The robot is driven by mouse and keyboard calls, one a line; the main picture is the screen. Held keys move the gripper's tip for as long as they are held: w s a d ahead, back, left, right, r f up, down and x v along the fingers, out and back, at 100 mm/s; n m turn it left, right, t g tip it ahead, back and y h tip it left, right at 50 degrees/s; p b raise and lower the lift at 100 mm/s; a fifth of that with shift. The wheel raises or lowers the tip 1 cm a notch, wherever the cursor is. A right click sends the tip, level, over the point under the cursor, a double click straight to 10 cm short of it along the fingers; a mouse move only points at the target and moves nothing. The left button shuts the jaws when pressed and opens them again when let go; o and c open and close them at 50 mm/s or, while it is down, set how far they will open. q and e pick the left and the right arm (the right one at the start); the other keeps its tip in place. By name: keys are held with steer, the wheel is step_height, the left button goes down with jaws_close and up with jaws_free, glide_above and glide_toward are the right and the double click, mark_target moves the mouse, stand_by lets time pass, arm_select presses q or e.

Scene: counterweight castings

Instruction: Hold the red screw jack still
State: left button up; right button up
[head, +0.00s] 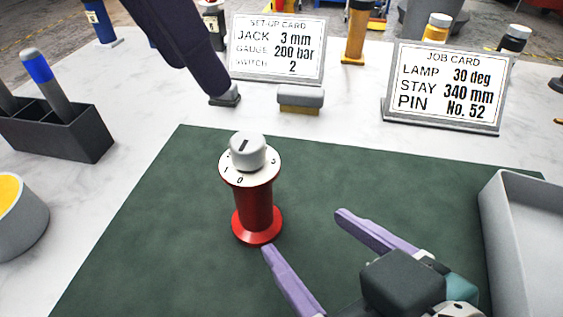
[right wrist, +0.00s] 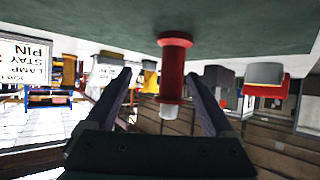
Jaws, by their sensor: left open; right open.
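The red screw jack (head: 254,207) stands upright on the green mat (head: 130,232). Its top is a white dial with digits and a grey knob with a dark line. My right gripper (head: 304,232) is open and empty, low at the jack's near right. In the right wrist view, which is upside down, the jack (right wrist: 173,72) shows ahead between the spread fingers, with no contact visible.
A set-up card (head: 277,48) reads jack 3 mm, and a job card (head: 446,88) stands right of it. A grey-and-yellow block (head: 300,99) lies behind the mat. A dark holder (head: 60,135) is left; a grey tray (head: 495,215) is right. The mat around the jack is clear.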

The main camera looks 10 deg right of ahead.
mark_target(262, 204)
steer(key=shift+a+r+t+y, duration=0.15)
steer(key=shift+a+r+t, duration=0.15)
steer(key=shift+a, duration=0.25)
steer(key=shift+a+r+t+y, duration=0.15)
steer(key=shift+a+r+t, duration=0.1)
steer(key=shift+a, duration=0.3)
steer(key=shift+w+a, duration=0.15)
steer(key=shift+a, duration=0.05)
steer(key=x, duration=0.9)
steer(key=shift+w+a, duration=0.1)
steer(key=shift+w, duration=0.15)
jaws_close()
